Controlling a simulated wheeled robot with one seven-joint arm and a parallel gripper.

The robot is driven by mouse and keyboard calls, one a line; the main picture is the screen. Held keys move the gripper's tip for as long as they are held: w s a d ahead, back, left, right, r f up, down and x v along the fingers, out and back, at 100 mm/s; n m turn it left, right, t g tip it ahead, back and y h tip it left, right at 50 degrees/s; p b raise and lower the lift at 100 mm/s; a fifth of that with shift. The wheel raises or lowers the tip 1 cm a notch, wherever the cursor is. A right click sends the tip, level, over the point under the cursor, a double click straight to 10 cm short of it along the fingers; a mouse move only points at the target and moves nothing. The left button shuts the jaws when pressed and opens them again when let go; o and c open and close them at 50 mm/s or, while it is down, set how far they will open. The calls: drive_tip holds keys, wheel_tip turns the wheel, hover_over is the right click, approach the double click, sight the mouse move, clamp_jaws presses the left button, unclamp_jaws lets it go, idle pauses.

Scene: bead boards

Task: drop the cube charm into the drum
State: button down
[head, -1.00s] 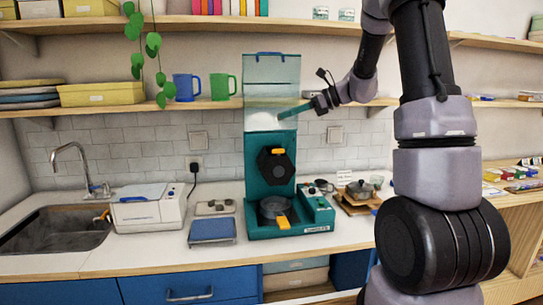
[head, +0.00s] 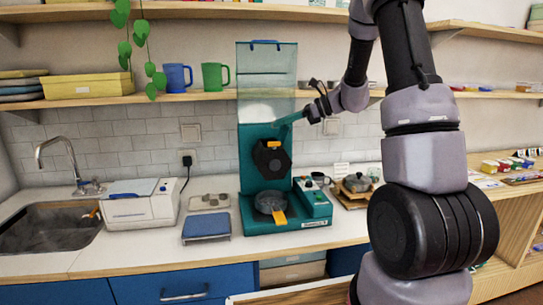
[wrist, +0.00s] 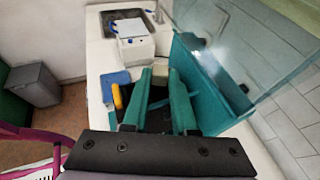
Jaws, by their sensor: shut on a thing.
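The teal machine (head: 252,95) stands on the counter against the tiled wall, with a clear panel standing above it. Its black many-sided drum (head: 272,158) is on the machine's front, with an orange piece on its top. My gripper (head: 277,123) comes in from the right just above the drum, apart from it. In the wrist view its two long teal fingers (wrist: 160,72) have a narrow gap between them. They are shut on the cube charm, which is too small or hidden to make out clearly. The drum's opening cannot be seen.
A grey pan (head: 270,202) with an orange handle sits below the drum. The clear panel (wrist: 228,45) rises close to the fingers' right in the wrist view. A white box machine (head: 140,205), a blue scale (head: 206,228) and a sink (head: 45,222) are further left.

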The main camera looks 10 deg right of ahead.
drive_tip(key=c, duration=0.6)
unclamp_jaws()
drive_tip(key=v, duration=1)
drive_tip(key=shift+s+d+r, duration=0.15)
drive_tip(key=shift+s+d, duration=0.05)
drive_tip(key=shift+d, duration=0.1)
drive_tip(key=s+a+r+n+h, duration=0.2)
drive_tip(key=s+n+h, duration=0.1)
drive_tip(key=s+n, duration=0.3)
drive_tip(key=s+a+r+n+t+h, duration=0.1)
drive_tip(key=s+n+h, duration=0.3)
drive_tip(key=s, duration=0.7)
drive_tip(key=s+a+r+n+t+h, duration=0.1)
drive_tip(key=s+a+r+n+h, duration=0.1)
drive_tip(key=s+n, duration=0.6)
drive_tip(key=shift+s+a+r+h, duration=0.2)
drive_tip(key=shift+a+r+h, duration=0.1)
drive_tip(key=shift+r+h, duration=0.4)
